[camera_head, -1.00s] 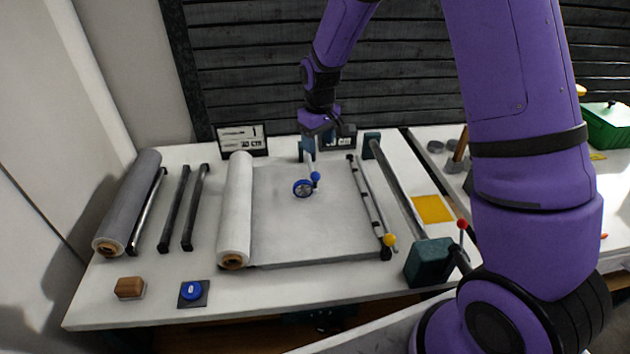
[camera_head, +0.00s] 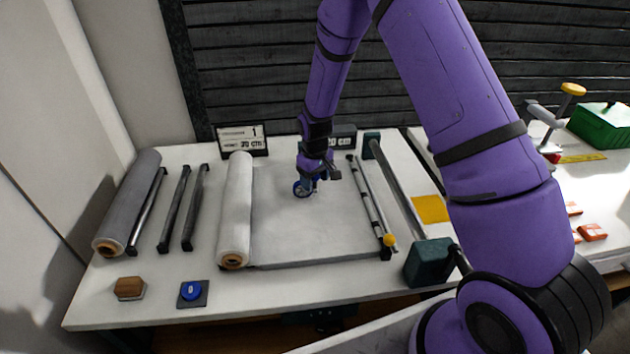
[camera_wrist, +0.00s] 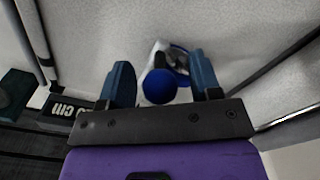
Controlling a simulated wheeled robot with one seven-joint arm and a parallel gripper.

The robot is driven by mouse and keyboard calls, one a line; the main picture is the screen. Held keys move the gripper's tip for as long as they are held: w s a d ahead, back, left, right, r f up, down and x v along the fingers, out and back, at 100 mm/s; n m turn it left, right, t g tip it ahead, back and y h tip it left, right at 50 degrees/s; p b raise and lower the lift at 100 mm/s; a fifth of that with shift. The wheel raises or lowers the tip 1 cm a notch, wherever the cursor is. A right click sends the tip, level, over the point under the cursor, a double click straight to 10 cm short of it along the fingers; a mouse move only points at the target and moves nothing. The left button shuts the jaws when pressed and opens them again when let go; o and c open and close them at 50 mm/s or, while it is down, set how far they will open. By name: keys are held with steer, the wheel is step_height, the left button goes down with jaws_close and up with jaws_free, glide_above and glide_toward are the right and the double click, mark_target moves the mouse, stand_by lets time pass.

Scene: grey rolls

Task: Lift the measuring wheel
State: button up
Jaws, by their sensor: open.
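The measuring wheel (camera_head: 301,190) stands on the light grey sheet (camera_head: 300,228) in the head view, with its blue-rimmed wheel showing and its handle mostly hidden behind my gripper (camera_head: 318,180). In the wrist view the measuring wheel's blue ball (camera_wrist: 160,87) and pale handle lie between the two blue fingers of my gripper (camera_wrist: 161,82). The fingers are apart, with a visible gap on either side of the ball. The blue wheel rim shows just beyond the ball.
A white roll (camera_head: 236,212) lies left of the sheet, and a dark bar with a yellow knob (camera_head: 389,240) lies right of it. A blue button (camera_head: 191,291) and a brown block (camera_head: 129,288) sit at the front left.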

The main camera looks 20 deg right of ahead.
steer(key=shift+f, duration=0.45)
jaws_close()
steer(key=shift+r, duration=0.1)
